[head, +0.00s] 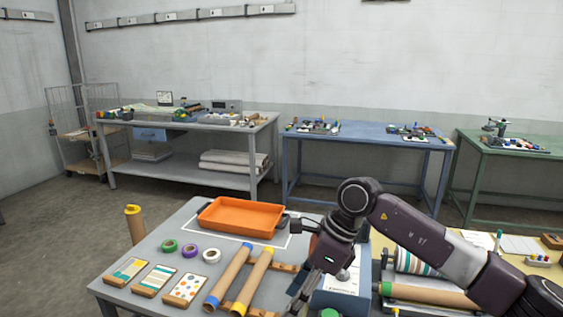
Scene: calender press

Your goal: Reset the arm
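My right arm (405,225) reaches in from the right edge, bends at a dark elbow joint and points down to the front of the grey table (190,225). Its gripper (297,300) is low in the picture, just right of the cardboard tubes, with the finger ends small and dark near the bottom edge. I cannot tell whether its fingers are open or shut, and nothing is clearly seen between them. The arm hides part of the press area behind it. My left arm and gripper are not in view.
On the grey table are an orange tray (240,216), tape rolls (190,251), pattern cards (155,280), and cardboard tubes with blue (228,277) and yellow (252,282) ends. A patterned roller (417,262) is behind my arm.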

